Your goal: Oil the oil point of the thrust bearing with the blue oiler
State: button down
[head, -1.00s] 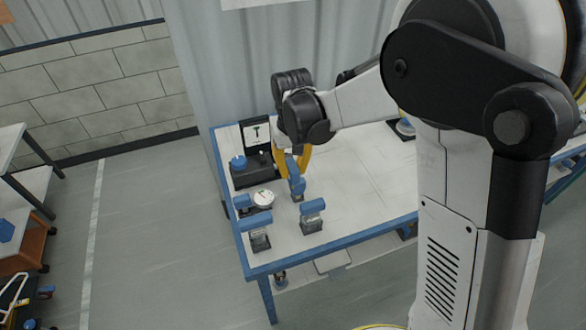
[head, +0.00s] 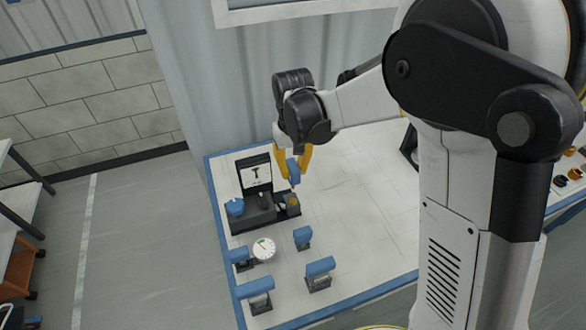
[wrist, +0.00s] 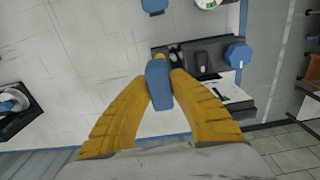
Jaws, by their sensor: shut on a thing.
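My gripper (head: 294,170) is shut on a blue, block-like thing (head: 294,172), which looks like the blue oiler. It also shows between the yellow fingers in the wrist view (wrist: 159,88). In the head view it is beside the right end of the black screw feeder (head: 264,218), seemingly above the table. A small yellow part (head: 293,202) sits at that end of the feeder, and in the wrist view it shows just beyond the held thing (wrist: 160,56). I cannot tell which part is the thrust bearing or its oil point.
The feeder has an upright panel (head: 255,173) and a blue knob (head: 235,207). In front stand a round gauge (head: 264,249) and several blue-topped blocks (head: 320,267). A black tray (wrist: 14,112) is at the wrist view's left. The table's middle (head: 350,200) is clear.

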jog(key=shift+f+b, duration=2.2)
jog(key=shift+f, duration=0.6)
jog(key=c, duration=2)
grip_release()
grip_shut()
jog(key=shift+f+b, duration=0.45)
jog(key=shift+f+b, duration=0.3)
jog(key=shift+b, duration=0.05)
jog(key=shift+r, duration=0.1)
jog(key=shift+r+p, duration=2.25)
jog(key=shift+r, duration=1.2)
